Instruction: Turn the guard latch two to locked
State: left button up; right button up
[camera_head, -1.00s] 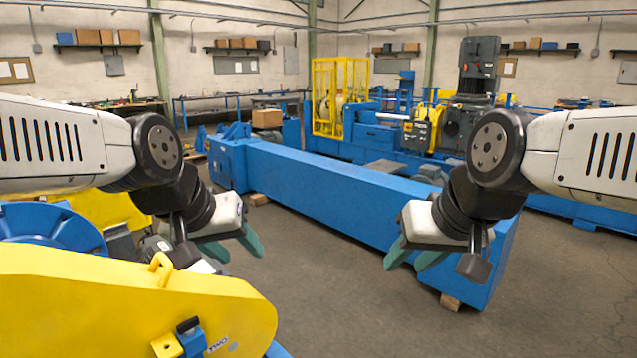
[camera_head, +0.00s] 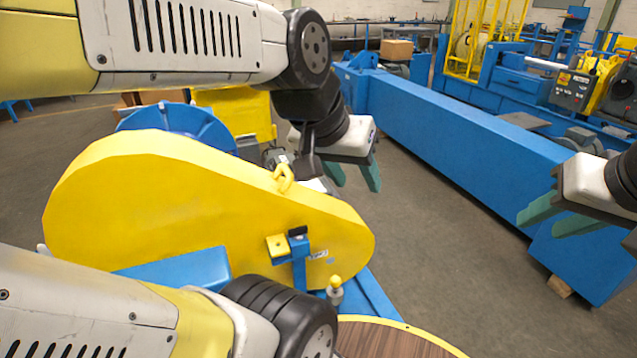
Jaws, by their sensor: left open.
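A large yellow chain guard (camera_head: 190,205) stands at the left of the head view. On its lower right face is a latch (camera_head: 299,252) with a blue bracket, a black top and a yellow plate beside it. No number on it is readable, so I cannot tell whether it is latch two. My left gripper (camera_head: 354,178) is open and empty, above and to the right of the latch and beyond the guard, not touching the latch. My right gripper (camera_head: 563,216) is open and empty at the right, far from the guard.
A yellow loop handle (camera_head: 284,179) tops the guard. A yellow-knobbed post (camera_head: 335,286) stands below the latch, near a round wood-topped surface (camera_head: 390,342). A blue wheel (camera_head: 178,125) is behind the guard. A long blue beam (camera_head: 460,135) lies beyond, with bare floor between.

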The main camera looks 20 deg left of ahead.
aim_at(297, 233)
jog(key=i+j+u, duration=0.15)
jog(key=u, duration=0.25)
jog(key=i+u, duration=0.15)
jog(key=u, duration=0.2)
jog(key=i+u, duration=0.2)
jog(key=u, duration=0.2)
